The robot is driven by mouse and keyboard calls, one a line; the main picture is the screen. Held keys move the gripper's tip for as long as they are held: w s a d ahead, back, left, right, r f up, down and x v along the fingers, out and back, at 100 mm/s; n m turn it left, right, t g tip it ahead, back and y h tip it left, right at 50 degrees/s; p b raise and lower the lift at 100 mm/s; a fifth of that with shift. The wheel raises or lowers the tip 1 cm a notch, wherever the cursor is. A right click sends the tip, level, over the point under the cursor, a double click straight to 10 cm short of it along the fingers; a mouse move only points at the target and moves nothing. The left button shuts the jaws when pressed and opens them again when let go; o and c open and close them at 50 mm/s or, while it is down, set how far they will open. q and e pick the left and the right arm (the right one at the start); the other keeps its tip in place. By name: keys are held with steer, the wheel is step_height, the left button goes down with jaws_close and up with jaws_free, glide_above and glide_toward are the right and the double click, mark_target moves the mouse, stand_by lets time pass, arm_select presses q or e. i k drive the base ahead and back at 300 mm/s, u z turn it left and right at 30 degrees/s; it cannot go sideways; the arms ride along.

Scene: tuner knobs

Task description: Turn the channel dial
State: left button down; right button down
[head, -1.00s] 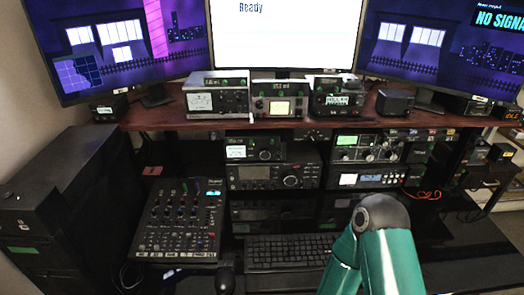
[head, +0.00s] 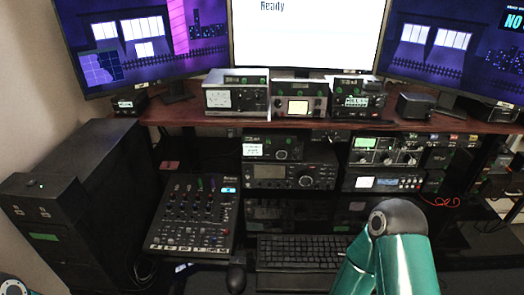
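Several radio units with knobs stand ahead, and I cannot tell which knob is the channel dial. A wide black transceiver (head: 290,176) with a large round knob (head: 305,181) sits on the lower shelf. Above it is a smaller radio (head: 272,149) with a lit display. To their right is a unit with several round knobs (head: 386,152), above a unit with a white display (head: 384,182). My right arm's teal link shows at the bottom right, in front of the desk. Neither gripper is in view. No gripper is seen touching a dial.
Three more radios, including a middle one (head: 299,101), stand on the brown upper shelf (head: 190,115) below the monitors. A mixer (head: 194,214), a keyboard (head: 303,252) and a mouse (head: 236,278) lie on the desk. Dark cabinets (head: 95,170) stand at the left.

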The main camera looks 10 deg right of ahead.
mark_target(281, 152)
steer(key=u, duration=1.05)
steer(key=k, duration=0.8)
steer(key=z, duration=0.55)
